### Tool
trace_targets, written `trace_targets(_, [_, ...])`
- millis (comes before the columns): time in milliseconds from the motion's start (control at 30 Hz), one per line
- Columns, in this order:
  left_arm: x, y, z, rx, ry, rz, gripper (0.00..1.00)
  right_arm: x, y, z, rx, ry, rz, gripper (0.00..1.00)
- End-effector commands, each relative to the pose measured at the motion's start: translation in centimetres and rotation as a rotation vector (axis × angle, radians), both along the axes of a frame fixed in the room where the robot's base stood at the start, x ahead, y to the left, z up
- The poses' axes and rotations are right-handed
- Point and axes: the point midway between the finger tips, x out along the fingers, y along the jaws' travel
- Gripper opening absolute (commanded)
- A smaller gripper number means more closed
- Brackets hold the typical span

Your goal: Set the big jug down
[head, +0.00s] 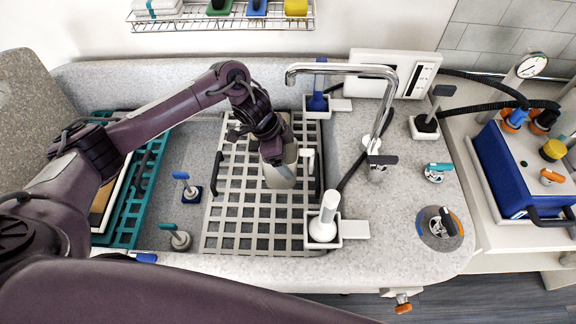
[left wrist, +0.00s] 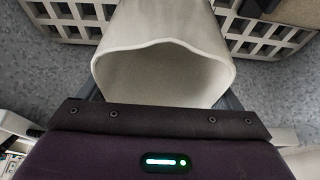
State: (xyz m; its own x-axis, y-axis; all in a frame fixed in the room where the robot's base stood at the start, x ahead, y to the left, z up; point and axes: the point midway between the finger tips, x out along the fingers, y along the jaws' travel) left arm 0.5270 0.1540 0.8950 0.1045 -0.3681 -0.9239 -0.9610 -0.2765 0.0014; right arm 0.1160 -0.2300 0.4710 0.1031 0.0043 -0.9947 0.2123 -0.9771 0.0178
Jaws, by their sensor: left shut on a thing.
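The big jug (head: 280,173) is a pale grey-beige vessel with a handle on its right side in the head view. My left gripper (head: 272,153) is shut on its wall, at the far side of the jug as the head sees it. The jug is over the pale slatted grid (head: 235,225) in the sink basin; I cannot tell whether its base touches the grid. In the left wrist view the jug's open mouth (left wrist: 165,72) faces the camera and looks empty, and the grid (left wrist: 255,35) shows behind it. My fingertips are mostly hidden. My right gripper is not in view.
A tall tap (head: 388,100) arches just right of the jug. A white holder with a pale bulb-shaped thing (head: 325,215) stands at the basin's right edge, and a blue one (head: 318,95) behind. Small valves (head: 180,238) stand left of the grid. The grid's front part is clear.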

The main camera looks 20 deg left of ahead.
Motion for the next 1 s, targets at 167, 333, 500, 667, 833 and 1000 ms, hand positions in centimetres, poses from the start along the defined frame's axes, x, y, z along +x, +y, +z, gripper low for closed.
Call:
trace_targets(167, [0.1, -0.1, -1.7, -0.002, -0.001, 0.000, 0.40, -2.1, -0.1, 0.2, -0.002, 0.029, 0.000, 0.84])
trace_targets(333, [0.0, -0.1, -4.1, 0.000, 0.001, 0.001, 0.40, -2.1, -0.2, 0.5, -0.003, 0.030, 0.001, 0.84])
trace_targets(500, [0.1, -0.1, -5.3, -0.001, -0.004, -0.001, 0.40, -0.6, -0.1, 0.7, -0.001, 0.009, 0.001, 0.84])
trace_targets(667, [0.1, -0.1, -5.3, -0.001, -0.004, -0.001, 0.40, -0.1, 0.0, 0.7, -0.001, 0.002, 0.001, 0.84])
trace_targets(833, [0.1, -0.1, -5.7, -0.001, -0.003, 0.000, 0.40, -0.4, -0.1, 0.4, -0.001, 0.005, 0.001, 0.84])
trace_targets(1000, [0.0, 0.0, -5.7, -0.001, -0.002, -0.001, 1.00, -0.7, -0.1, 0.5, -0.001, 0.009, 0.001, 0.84])
